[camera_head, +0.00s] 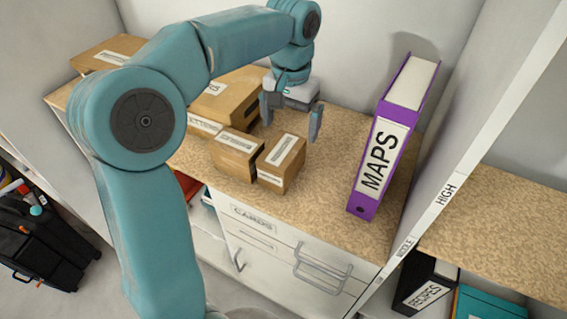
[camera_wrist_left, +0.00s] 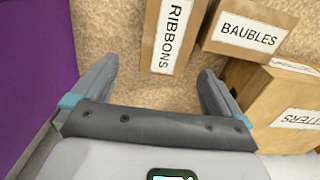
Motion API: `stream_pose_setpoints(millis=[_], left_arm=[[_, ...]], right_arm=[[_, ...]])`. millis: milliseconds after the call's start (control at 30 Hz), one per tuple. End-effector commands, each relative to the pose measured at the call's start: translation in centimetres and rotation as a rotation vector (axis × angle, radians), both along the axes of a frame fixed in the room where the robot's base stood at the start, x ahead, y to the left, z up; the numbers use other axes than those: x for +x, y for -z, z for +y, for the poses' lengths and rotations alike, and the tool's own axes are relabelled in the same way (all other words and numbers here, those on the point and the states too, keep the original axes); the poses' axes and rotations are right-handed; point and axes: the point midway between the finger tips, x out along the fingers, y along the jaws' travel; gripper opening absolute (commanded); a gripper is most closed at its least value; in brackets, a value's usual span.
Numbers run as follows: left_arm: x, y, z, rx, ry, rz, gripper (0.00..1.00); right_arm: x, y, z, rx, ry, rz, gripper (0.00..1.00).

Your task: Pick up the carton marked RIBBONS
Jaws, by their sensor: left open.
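The RIBBONS carton (camera_head: 281,163) is a small brown box with a white label on the cork-like counter top, the nearer one to the purple binder. In the left wrist view it (camera_wrist_left: 172,35) shows at the top centre, its label readable, cut by the frame edge. My left gripper (camera_head: 290,128) is open and empty above the counter, behind the carton. In the left wrist view its fingers are spread, with the carton beyond them and apart from them. My right gripper is in neither view.
The BAUBLES carton (camera_head: 236,153) stands close beside RIBBONS. A larger carton (camera_head: 235,95), its label partly reading "TTERS", stands behind. A purple MAPS binder (camera_head: 385,140) stands upright to the right. Bare counter (camera_head: 325,180) lies between the binder and RIBBONS.

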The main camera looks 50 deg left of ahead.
Motion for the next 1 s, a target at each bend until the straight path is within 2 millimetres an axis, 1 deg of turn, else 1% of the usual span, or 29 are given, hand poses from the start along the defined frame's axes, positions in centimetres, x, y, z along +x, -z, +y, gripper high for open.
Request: stream_pose_setpoints(millis=[33,100,333,500,600,700,900,967,1000], left_arm=[[-0.1,1.3,0.0,0.0,-0.001,0.004,1.0],[-0.1,2.4,0.0,0.0,-0.001,0.003,1.0],[0.0,4.2,0.0,-0.001,-0.002,0.003,1.0],[-0.3,6.9,0.5,-0.001,-0.001,0.006,1.0],[-0.2,8.3,0.5,-0.001,-0.001,0.005,1.0],[-0.1,8.7,0.5,0.0,-0.001,0.002,1.0],[-0.1,8.7,0.5,0.0,-0.001,0.001,1.0],[-0.1,8.7,0.5,0.0,-0.001,0.001,0.8],[-0.1,8.7,0.5,0.0,-0.001,0.001,0.67]], right_arm=[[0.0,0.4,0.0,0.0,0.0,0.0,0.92],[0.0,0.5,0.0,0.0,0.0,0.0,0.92],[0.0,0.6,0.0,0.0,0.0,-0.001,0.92],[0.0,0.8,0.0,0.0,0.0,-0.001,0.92],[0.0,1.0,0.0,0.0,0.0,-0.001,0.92],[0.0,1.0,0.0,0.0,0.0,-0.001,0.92],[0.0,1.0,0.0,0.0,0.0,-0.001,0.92],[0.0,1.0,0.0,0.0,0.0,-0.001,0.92],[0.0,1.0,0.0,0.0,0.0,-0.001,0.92]])
